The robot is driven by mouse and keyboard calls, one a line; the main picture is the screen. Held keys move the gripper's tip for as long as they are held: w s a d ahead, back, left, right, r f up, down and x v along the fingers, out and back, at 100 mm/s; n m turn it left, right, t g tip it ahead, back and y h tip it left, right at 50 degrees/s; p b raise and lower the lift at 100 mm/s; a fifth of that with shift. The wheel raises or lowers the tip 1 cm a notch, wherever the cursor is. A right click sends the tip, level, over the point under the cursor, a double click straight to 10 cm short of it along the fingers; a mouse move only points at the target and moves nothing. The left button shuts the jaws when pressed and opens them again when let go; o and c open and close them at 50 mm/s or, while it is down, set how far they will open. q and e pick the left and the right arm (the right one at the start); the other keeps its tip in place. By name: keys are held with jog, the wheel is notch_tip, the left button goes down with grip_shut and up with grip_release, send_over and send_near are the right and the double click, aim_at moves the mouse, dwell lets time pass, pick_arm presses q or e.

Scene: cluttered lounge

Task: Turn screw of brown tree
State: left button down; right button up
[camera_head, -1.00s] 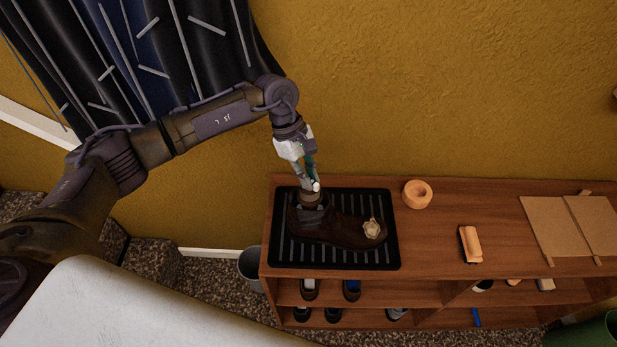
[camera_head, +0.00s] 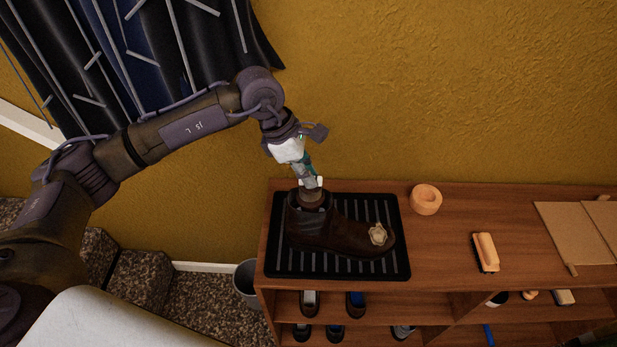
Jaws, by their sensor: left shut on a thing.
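A dark brown ankle boot (camera_head: 335,232) stands on a black ribbed tray (camera_head: 287,268) on the wooden shelf unit, its toe to the right. A brown knob-like piece (camera_head: 310,197), seemingly the end of the shoe tree, sticks up from the boot's opening. My left gripper (camera_head: 311,184) points down and is shut on this brown piece. Its fingers hide the top of the piece, and the screw itself cannot be made out. A pale, flower-like lump (camera_head: 377,234) lies on the boot's toe. My right gripper is not in view.
An orange ring-shaped dish (camera_head: 426,199), a brush (camera_head: 486,252) and cardboard sheets (camera_head: 580,232) lie to the right on the shelf top. Shoes stand on the lower shelves. A grey bin (camera_head: 246,283) is at the left end, and a yellow wall is behind.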

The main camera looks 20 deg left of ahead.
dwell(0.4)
pick_arm(q)
jog(key=c, duration=1.2)
grip_release()
jog(key=v, duration=1.2)
jog(key=shift+s+a, duration=0.1)
jog(key=shift+f, duration=0.1)
